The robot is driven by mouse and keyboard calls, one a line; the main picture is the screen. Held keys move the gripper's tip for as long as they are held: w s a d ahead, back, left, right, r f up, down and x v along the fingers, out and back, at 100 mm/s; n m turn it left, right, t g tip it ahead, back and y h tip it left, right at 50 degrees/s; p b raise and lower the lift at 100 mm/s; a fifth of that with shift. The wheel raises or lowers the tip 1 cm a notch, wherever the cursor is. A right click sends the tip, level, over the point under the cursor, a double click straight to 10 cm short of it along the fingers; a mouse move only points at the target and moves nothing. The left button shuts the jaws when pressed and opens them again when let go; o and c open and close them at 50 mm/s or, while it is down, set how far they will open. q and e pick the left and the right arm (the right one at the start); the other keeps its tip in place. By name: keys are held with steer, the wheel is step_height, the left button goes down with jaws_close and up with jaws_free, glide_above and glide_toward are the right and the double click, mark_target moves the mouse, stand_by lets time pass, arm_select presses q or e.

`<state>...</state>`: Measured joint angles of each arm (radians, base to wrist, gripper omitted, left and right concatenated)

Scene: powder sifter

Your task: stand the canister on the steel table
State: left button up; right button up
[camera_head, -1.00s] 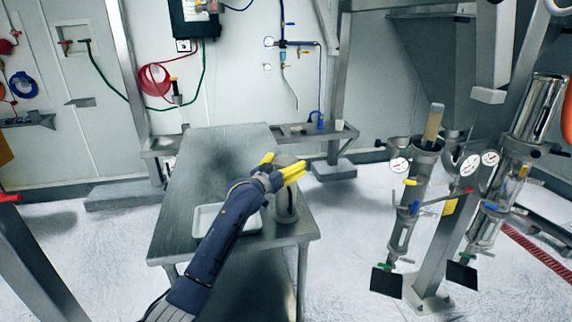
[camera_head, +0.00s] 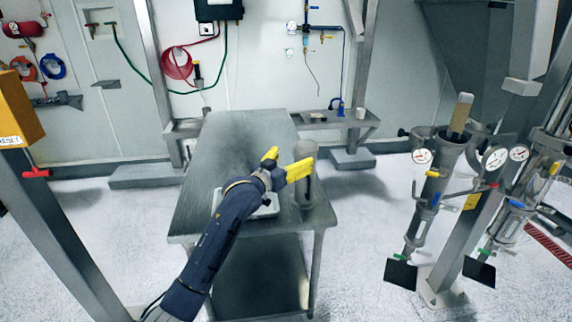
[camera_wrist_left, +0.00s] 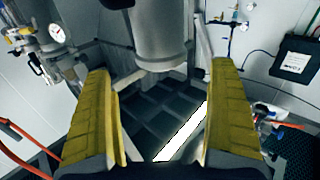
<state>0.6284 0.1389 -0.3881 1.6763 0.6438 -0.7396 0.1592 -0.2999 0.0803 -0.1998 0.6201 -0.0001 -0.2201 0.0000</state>
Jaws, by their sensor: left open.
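The canister (camera_head: 308,190) is a grey cylinder standing upright on the steel table (camera_head: 225,150), near its right edge. My left gripper (camera_head: 288,161) is open beside the canister's upper part, and one yellow finger covers part of it in the head view. The left wrist view looks upside down; there the canister (camera_wrist_left: 160,35) reaches in from the top between the two yellow fingers (camera_wrist_left: 160,72), with a gap on each side. The gripper holds nothing. My right gripper is not in view.
A pale tray (camera_head: 268,209) lies on the table behind my left forearm, partly hidden. The table's far half is clear. The sifter columns with gauges (camera_head: 422,156) stand to the right. A steel post with a yellow box (camera_head: 18,108) stands at the left.

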arm_select(q)
steer(key=s+a+f+n+g+y, duration=0.15)
steer(key=s+a+f, duration=0.6)
steer(key=f, duration=1.25)
steer(key=s+a+f+g+y, duration=0.25)
steer(key=s+f, duration=1.05)
steer(key=f, duration=0.8)
steer(key=s+a+f+n+g+y, duration=0.1)
steer(key=s+a+f+g+y, duration=0.2)
steer(key=s+f, duration=1.2)
steer(key=s+a+f+g+y, duration=0.1)
steer(key=s+a+f+g, duration=0.15)
steer(key=s+f, duration=0.65)
steer(key=s+a+f+g, duration=0.1)
steer(key=s+a+f, duration=0.2)
steer(key=s+f, duration=0.7)
steer(key=s+a+f+g, duration=0.1)
steer(key=s+f, duration=0.3)
steer(key=s, duration=0.6)
steer(key=s+a+f+g, duration=0.1)
steer(key=s+f, duration=0.3)
steer(key=s, duration=0.6)
steer(key=shift+s+a+g+y, duration=0.15)
steer(key=shift+a+g+y, duration=0.25)
steer(key=shift+g, duration=0.35)
